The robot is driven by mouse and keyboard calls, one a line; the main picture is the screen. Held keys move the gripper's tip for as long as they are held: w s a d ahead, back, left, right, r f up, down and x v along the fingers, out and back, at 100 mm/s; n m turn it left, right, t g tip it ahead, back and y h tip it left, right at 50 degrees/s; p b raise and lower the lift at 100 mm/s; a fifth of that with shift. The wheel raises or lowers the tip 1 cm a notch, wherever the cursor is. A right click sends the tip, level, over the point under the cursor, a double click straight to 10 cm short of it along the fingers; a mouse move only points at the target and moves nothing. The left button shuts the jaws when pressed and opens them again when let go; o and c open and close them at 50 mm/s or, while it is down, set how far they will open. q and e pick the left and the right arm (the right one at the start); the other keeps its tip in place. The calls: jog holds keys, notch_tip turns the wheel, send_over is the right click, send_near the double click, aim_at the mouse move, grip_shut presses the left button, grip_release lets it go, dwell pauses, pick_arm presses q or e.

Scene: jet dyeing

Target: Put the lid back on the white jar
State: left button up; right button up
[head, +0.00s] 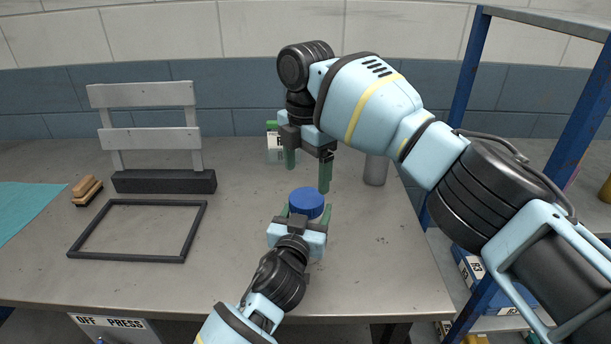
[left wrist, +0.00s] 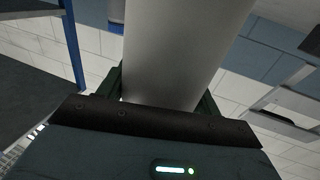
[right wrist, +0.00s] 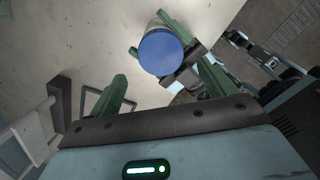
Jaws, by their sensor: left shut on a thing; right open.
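A round blue lid (head: 306,201) shows near the table's middle, between the green fingers of my left gripper (head: 305,212). Its flat top also shows in the right wrist view (right wrist: 168,51). In the left wrist view a pale cylinder, which looks like the white jar (left wrist: 185,50), stands between the fingers of my left gripper, which is shut on it. The jar's body is hidden in the head view. The lid appears to be on top of it; how well it is seated I cannot tell. My right gripper (head: 308,168) is open and empty, above and behind the lid, fingers pointing down.
A white container with a green top (head: 276,146) and a grey cylinder (head: 376,170) stand farther back. A black frame (head: 186,232), a pale slatted rack (head: 150,139) and a brush (head: 87,189) are at left. A blue-posted shelf (head: 467,70) stands at right. The table's front right is clear.

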aim_at(307, 197)
jog(key=shift+r+n, duration=0.5)
jog(key=shift+r, duration=0.3)
jog(key=shift+f, duration=4)
jog(key=c, duration=1)
jog(key=shift+m, duration=1.3)
